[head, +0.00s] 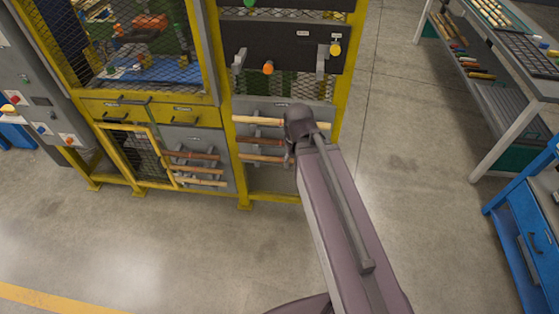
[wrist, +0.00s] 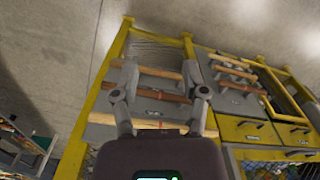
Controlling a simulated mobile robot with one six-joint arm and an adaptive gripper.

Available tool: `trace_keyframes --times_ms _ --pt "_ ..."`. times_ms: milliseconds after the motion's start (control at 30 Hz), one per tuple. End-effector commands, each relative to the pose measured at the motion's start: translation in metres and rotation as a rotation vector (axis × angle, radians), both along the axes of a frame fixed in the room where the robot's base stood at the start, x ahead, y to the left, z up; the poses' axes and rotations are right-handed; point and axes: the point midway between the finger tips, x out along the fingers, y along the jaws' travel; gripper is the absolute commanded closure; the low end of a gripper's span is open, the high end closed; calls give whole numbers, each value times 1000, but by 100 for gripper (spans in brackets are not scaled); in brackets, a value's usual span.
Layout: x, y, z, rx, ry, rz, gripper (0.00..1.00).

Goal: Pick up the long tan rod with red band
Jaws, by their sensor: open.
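A long tan rod (head: 258,121) lies across the top of the right-hand rack in the head view. It also shows in the wrist view (wrist: 104,119), lowest of the rods there. I cannot make out a red band on it. A brown rod (head: 259,141) and an orange-tan rod (head: 262,158) lie below it on the same rack. My gripper (head: 293,142) is in front of this rack and hides part of the rods. In the wrist view, my gripper (wrist: 160,93) has its fingers spread wide, with rods showing between them and nothing held.
Another rack to the left holds several rods (head: 197,170). Yellow posts (head: 214,115) frame the racks, with a dark panel with coloured knobs (head: 290,45) above. A grey shelf table (head: 510,115) and blue cabinet (head: 530,235) stand right. The floor (head: 150,240) in front is clear.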

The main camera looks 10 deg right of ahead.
Motion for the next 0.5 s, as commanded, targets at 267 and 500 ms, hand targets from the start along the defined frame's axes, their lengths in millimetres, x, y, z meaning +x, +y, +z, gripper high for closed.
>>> trace_keyframes --times_ms 267,500 --pt "3 0 -5 -8 0 8 17" --pt "19 -10 -31 -69 4 58 17"
